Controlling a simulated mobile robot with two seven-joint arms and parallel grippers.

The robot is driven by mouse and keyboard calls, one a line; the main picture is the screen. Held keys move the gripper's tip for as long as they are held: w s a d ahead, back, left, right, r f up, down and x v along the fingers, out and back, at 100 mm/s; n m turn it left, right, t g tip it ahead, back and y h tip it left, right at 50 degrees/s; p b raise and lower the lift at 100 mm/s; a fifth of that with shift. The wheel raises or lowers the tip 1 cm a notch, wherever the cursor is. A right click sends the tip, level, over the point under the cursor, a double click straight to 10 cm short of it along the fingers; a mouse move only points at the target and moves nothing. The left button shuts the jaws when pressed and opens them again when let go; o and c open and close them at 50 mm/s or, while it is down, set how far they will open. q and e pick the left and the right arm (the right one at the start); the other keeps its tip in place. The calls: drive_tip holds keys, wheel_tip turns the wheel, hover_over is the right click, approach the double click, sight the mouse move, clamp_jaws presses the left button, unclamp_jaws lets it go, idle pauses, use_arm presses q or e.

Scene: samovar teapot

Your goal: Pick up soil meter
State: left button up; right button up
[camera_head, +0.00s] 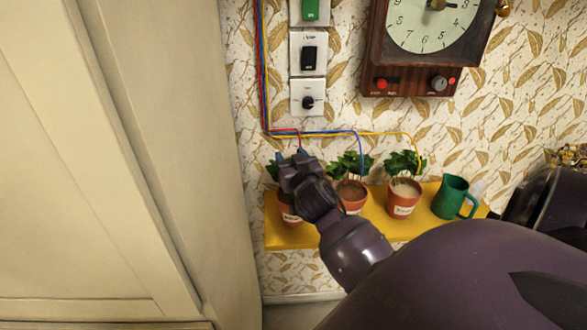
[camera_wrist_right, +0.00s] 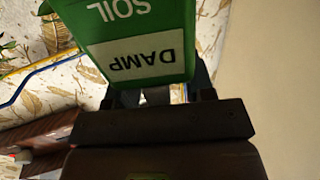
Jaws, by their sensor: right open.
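The soil meter (camera_wrist_right: 135,45) is a green block that fills the top of the right wrist view. It has the word SOIL and a white DAMP label, both upside down in the picture. My right gripper (camera_wrist_right: 158,94) is open, with its fingers close at the label end of the meter. Whether they touch it cannot be told. In the head view my right gripper (camera_head: 300,165) is over the leftmost plant pot (camera_head: 288,213) and covers much of it. The meter cannot be made out there. My left gripper is not in view.
Thin wires run down the wall. A clock (camera_head: 432,30) and switches (camera_head: 308,52) hang above. A cream cabinet (camera_head: 120,150) stands at left.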

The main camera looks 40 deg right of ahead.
drive_tip(key=shift+c, duration=0.2)
clamp_jaws()
drive_tip(key=shift+r, duration=0.1)
wheel_tip(320, 180, up, 31)
drive_tip(key=p, duration=0.9)
idle(0.6)
